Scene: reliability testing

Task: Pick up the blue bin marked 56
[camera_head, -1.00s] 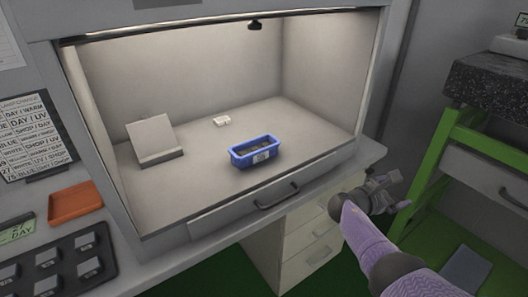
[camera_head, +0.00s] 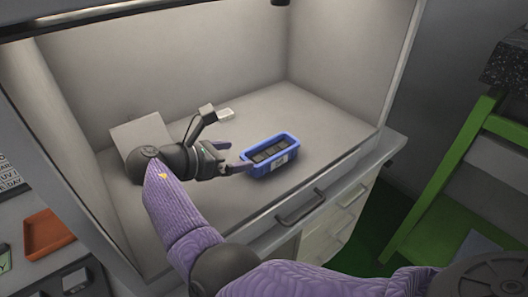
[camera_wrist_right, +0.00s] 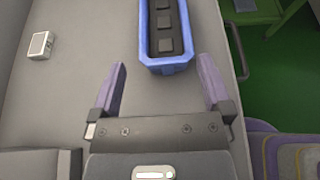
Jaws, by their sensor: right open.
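The blue bin (camera_head: 270,157) stands upright on the floor of the lit booth, with a white label on its front and several dark square pieces inside. The label's number is too small to read. My right gripper (camera_head: 241,157) is inside the booth, just left of the bin and close to its left end. In the right wrist view the bin (camera_wrist_right: 166,62) lies ahead, and the open fingers of my right gripper (camera_wrist_right: 163,88) stand on either side of its near end, with nothing held between them. My left gripper is not in view.
A small white block (camera_head: 225,114) lies behind the gripper, and it also shows in the right wrist view (camera_wrist_right: 40,45). A tilted grey stand (camera_head: 138,133) is at the booth's left. An orange tray (camera_head: 47,234) sits outside. The booth floor right of the bin is clear.

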